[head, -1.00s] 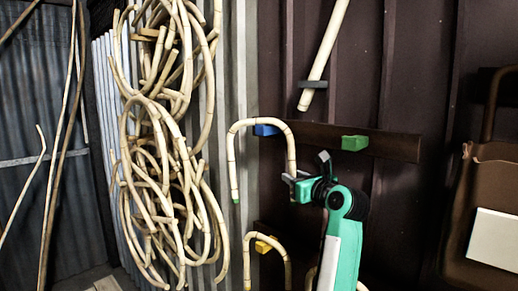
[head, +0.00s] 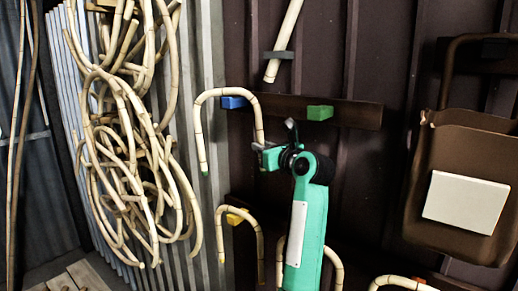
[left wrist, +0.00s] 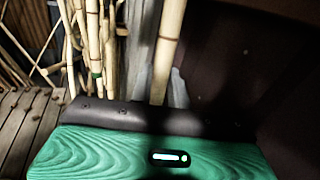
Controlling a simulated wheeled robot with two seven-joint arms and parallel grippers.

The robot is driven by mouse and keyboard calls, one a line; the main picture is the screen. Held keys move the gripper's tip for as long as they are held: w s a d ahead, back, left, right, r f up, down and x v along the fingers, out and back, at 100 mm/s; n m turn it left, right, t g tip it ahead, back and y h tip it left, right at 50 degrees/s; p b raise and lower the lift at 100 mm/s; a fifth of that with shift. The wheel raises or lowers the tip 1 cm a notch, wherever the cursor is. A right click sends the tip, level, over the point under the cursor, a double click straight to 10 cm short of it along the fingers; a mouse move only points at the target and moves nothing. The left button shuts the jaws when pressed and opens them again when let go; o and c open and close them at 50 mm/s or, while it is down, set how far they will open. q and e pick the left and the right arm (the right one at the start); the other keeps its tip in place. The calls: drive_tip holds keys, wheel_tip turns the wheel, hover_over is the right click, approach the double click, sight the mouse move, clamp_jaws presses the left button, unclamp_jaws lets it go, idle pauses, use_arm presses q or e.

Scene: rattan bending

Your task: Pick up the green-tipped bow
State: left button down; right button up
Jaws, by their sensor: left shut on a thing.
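The green-tipped bow (head: 228,92) is a pale rattan cane bent into an upside-down U. It shows in the head view over the blue peg (head: 233,103); I cannot tell whether it touches the peg. Its green tip (head: 204,172) points down at the left leg's end. My left gripper (head: 263,158) is shut on the lower end of the bow's right leg, which is partly hidden by the jaws. In the left wrist view, a pale cane (left wrist: 168,50) rises just beyond the gripper, and the green tip (left wrist: 97,76) shows to its left. My right gripper is out of view.
A dark rail carries the blue peg and a green peg (head: 320,112). A second bow (head: 240,211) hangs at a yellow peg (head: 238,217) below. Tangled rattan loops (head: 130,120) hang at the left. A brown bag (head: 470,150) with a white panel hangs at the right.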

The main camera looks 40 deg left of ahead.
use_arm(q)
drive_tip(key=shift+r+b, duration=1.2)
drive_tip(key=shift+r, duration=0.1)
drive_tip(key=s+d+b, duration=0.2)
drive_tip(key=s+b, duration=0.6)
drive_tip(key=s, duration=1)
drive_tip(key=shift+r+b, duration=0.15)
drive_tip(key=shift+b, duration=0.2)
